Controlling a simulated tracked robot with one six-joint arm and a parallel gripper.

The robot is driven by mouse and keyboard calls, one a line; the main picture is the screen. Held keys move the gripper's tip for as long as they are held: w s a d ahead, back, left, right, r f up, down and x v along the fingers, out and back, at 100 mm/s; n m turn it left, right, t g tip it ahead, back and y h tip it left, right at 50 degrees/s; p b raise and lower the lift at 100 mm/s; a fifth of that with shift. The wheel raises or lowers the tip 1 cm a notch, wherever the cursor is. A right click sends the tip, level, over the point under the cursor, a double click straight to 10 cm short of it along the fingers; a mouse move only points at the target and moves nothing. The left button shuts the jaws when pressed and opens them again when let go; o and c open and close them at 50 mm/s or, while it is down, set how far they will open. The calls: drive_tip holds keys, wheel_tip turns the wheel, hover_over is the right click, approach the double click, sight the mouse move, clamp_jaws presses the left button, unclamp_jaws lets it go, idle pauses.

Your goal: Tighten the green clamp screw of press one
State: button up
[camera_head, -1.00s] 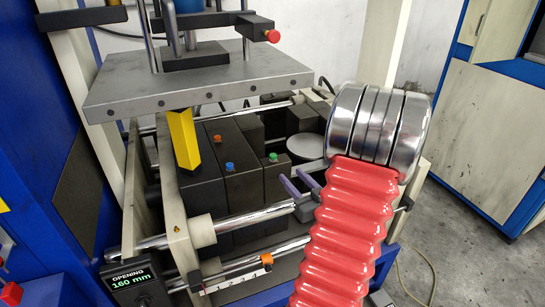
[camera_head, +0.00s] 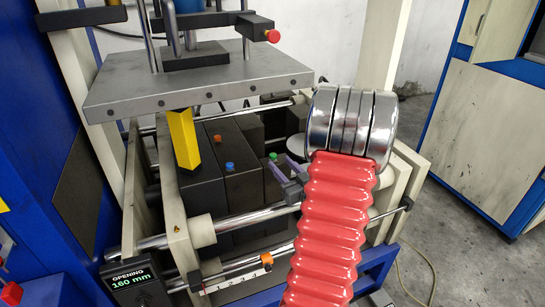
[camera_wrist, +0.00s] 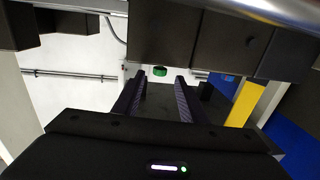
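The green clamp screw (camera_head: 272,156) is a small green knob on top of a dark block in the press, right of the similar blue screw (camera_head: 230,167) and orange screw (camera_head: 217,138). It also shows in the wrist view (camera_wrist: 160,71), ahead of and roughly between my fingertips. My gripper (camera_head: 282,166) is open and empty, its two purple-grey fingers just right of the green screw in the head view. In the wrist view my gripper (camera_wrist: 157,78) has its fingers spread wide. I cannot tell the exact distance to the screw. My red ribbed arm hides the right part of the press.
A grey plate (camera_head: 200,84) overhangs the blocks at the upper left. Steel rods (camera_head: 255,218) cross the front. A display (camera_head: 130,279) reads OPENING 160 mm. Open floor lies at the right.

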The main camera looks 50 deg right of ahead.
sight(274, 158)
drive_tip(key=x, duration=0.6)
drive_tip(key=shift+w+d, duration=0.1)
drive_tip(key=shift+w, duration=0.2)
clamp_jaws()
